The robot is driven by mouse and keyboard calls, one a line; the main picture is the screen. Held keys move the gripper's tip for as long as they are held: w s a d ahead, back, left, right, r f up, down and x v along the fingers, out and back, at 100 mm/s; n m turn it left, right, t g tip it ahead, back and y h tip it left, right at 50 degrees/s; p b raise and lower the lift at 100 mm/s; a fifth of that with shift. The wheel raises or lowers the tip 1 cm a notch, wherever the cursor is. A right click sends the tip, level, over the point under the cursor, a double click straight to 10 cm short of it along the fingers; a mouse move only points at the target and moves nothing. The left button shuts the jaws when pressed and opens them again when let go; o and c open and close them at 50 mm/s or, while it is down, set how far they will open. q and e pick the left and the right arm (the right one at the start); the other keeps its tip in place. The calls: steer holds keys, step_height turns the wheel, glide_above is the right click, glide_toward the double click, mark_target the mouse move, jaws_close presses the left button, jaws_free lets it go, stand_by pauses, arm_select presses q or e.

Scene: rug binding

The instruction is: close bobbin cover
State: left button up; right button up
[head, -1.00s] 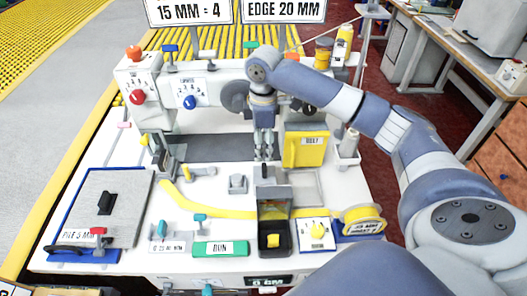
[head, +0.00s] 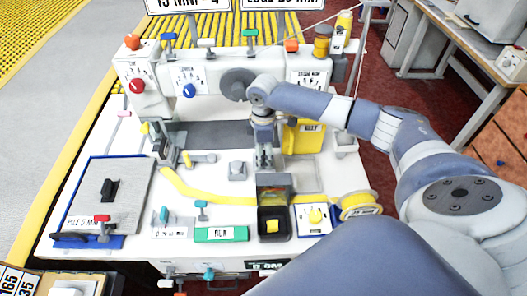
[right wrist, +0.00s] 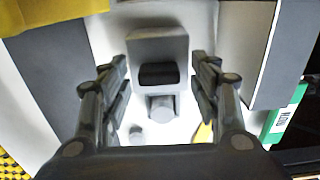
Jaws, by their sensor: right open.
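The bobbin box (head: 273,226) is a dark open box near the front of the white bench, with a yellow piece inside. A grey lid-like panel (head: 270,181) stands raised at its back edge; I take it for the bobbin cover. My right gripper (head: 265,163) points down just behind this panel, open and empty. In the right wrist view its two fingers (right wrist: 160,85) stand apart, with a grey block with a black pad (right wrist: 160,60) seen between them. A grey panel (right wrist: 262,50) right of the fingers may be the cover. Contact cannot be told. My left gripper is not in view.
A small grey block (head: 237,170) and a yellow strip (head: 205,193) lie left of the box. The green RUN sign (head: 221,234) is at the front. A yellow spool (head: 358,205) stands right. The yellow belt cover (head: 308,138) is behind the gripper.

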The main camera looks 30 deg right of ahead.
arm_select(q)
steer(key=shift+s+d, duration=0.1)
arm_select(e)
steer(key=shift+c, duration=0.3)
steer(key=shift+d, duration=0.1)
steer(key=c, duration=0.9)
jaws_close()
steer(key=shift+w, duration=0.1)
steer(key=w+a, duration=0.1)
steer(key=a, duration=0.1)
steer(key=w+a, duration=0.2)
steer(key=a, duration=0.1)
steer(key=w+a+p, duration=0.1)
steer(key=a, duration=0.2)
steer(key=shift+w, duration=0.4)
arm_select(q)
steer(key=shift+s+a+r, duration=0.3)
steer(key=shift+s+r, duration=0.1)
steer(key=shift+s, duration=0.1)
arm_select(e)
steer(key=o, duration=0.6)
jaws_free()
steer(key=o, duration=0.4)
steer(key=shift+a, duration=0.1)
steer(key=shift+c, duration=0.2)
